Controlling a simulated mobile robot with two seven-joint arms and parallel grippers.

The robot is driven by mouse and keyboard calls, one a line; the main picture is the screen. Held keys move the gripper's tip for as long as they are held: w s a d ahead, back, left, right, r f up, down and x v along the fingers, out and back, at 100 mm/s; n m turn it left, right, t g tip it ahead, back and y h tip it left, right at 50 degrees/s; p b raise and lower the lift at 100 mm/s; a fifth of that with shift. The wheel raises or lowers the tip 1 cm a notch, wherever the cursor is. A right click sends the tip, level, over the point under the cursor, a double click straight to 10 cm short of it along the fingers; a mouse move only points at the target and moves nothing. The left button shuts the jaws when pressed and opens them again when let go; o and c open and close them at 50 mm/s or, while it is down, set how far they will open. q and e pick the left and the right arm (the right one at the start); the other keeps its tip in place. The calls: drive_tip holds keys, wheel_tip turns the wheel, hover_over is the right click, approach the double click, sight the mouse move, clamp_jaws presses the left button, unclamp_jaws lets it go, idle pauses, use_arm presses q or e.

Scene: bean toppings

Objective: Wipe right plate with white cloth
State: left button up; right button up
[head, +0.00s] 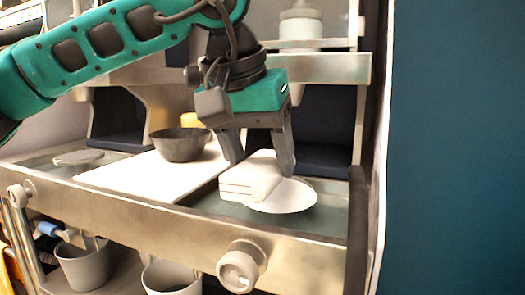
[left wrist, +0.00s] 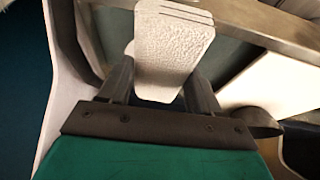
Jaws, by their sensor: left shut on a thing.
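The white cloth (head: 250,178) is a folded, layered block. My left gripper (head: 262,168) is shut on it, with a finger on each side. The cloth also shows between the fingers in the left wrist view (left wrist: 172,45). The right plate (head: 287,197) is a white disc on the right part of the counter. The cloth is over the plate's left side and hides part of it; whether they touch I cannot tell. In the left wrist view the plate is mostly hidden behind the cloth. My right gripper is not in view.
A white board (head: 135,178) lies left of the cloth, with a dark grey bowl (head: 180,144) on it. Another white plate (head: 79,157) lies at the far left. A metal front rail with a knob (head: 240,268) runs before the counter. A wall closes the right side.

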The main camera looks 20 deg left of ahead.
sight(269, 155)
use_arm(q)
drive_tip(key=shift+w+f, duration=0.2)
drive_tip(key=shift+w, duration=0.15)
drive_tip(key=w, duration=0.1)
drive_tip(key=w+f, duration=0.1)
drive_tip(key=w, duration=0.1)
drive_tip(key=shift+w+f, duration=0.2)
drive_tip(key=shift+w, duration=0.05)
drive_tip(key=shift+s+d+f+b, duration=0.1)
drive_tip(key=shift+f+b, duration=0.4)
drive_tip(key=shift+f, duration=0.6)
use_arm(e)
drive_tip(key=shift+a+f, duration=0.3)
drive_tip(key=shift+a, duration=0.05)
use_arm(q)
drive_tip(key=shift+f+b, duration=0.35)
drive_tip(key=shift+b, duration=0.1)
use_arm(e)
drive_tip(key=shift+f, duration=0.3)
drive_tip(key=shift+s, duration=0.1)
